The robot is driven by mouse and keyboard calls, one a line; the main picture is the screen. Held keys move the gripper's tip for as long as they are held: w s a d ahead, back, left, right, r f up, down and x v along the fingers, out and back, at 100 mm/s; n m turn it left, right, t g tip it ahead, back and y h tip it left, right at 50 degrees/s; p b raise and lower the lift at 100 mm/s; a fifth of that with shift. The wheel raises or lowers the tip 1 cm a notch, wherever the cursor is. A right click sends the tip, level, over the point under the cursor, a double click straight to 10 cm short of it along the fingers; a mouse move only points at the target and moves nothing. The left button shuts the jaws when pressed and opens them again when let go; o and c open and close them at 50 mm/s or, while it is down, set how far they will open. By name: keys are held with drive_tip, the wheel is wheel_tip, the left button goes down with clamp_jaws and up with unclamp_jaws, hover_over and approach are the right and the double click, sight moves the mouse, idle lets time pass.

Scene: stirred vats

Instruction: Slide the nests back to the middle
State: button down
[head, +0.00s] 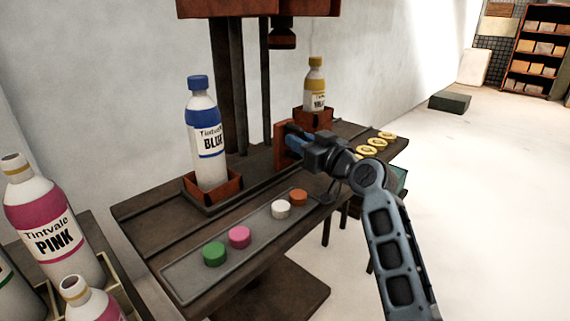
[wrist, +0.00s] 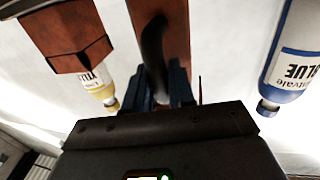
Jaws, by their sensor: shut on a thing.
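The blue bottle (head: 207,140) stands upright in one red-brown nest (head: 226,186) on the dark table, left of my gripper. The yellow bottle (head: 315,90) stands in another red-brown nest (head: 304,115) beyond my gripper. Between them is an upright red-brown plate (head: 284,148). In the wrist view a dark curved handle (wrist: 154,45) runs along the red-brown piece, between my fingers. My gripper (wrist: 163,85) is shut on this handle; in the head view my gripper (head: 300,140) reaches the plate from the right. The wrist view also shows the yellow bottle (wrist: 103,88) and blue bottle (wrist: 292,65).
A grey strip (head: 178,282) along the table's front holds green, pink, white and orange caps. Yellow rings (head: 377,142) lie at the table's right end. A dark column with a red-brown head (head: 255,8) rises behind. Pink bottles (head: 46,215) stand in a crate at left.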

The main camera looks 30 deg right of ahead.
drive_tip(key=shift+w+d+b, duration=0.25)
drive_tip(key=shift+d+b, duration=0.1)
drive_tip(key=shift+d, duration=0.4)
drive_tip(key=shift+w+d+b, duration=0.2)
drive_tip(key=shift+d+b, duration=0.2)
drive_tip(key=shift+d, duration=0.35)
drive_tip(key=shift+w+d+b, duration=0.25)
drive_tip(key=shift+d+b, duration=0.1)
drive_tip(key=shift+d, duration=0.4)
drive_tip(key=c, duration=1.1)
unclamp_jaws()
drive_tip(key=s, duration=0.7)
drive_tip(key=shift+s+d, duration=0.35)
drive_tip(key=shift+d, duration=0.1)
drive_tip(key=shift+s+f, duration=0.1)
